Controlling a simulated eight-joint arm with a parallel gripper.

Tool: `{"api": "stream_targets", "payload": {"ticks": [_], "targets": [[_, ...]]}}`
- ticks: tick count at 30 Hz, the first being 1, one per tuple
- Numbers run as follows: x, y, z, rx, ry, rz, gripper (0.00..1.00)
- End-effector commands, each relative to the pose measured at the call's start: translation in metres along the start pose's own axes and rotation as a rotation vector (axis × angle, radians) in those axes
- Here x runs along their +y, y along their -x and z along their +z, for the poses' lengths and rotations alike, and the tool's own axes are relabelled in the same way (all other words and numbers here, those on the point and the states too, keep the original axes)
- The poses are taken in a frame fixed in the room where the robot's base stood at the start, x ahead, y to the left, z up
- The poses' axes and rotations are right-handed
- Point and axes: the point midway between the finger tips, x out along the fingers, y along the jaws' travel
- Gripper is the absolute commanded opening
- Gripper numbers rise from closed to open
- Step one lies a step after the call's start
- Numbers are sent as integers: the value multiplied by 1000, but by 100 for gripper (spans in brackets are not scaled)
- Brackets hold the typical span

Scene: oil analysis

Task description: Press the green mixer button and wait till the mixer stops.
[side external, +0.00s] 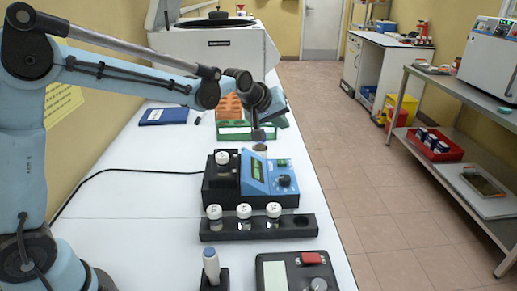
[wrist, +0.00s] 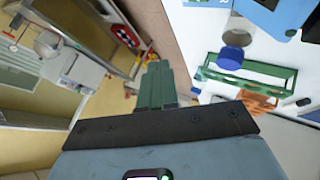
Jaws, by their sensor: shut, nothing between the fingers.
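The mixer (side external: 268,175) is a blue and black device in the middle of the bench, with a small display, a dark knob and a white-capped vial (side external: 222,157) on its black left part. A small green spot (side external: 281,163) shows on its upper right; I cannot tell for sure that it is the button. A blue part, probably the mixer (wrist: 278,10), is cut off at the top of the wrist view. My gripper (side external: 283,122) is above and behind the mixer, tilted and apart from it. Its green fingers (wrist: 155,68) are together and empty.
A green rack (side external: 233,135) with orange parts and a jar with a blue cap (wrist: 231,57) stand behind the mixer. A black holder (side external: 257,228) with several white-capped vials is in front. A blue-capped bottle (side external: 211,262) and a black device (side external: 295,276) are nearest.

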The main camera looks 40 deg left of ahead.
Motion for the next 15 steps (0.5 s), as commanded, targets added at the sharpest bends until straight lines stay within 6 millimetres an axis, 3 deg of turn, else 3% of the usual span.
{"api": "stream_targets", "payload": {"ticks": [15], "targets": [[-32, -43, 32, 0, -1, 0, 0]]}}
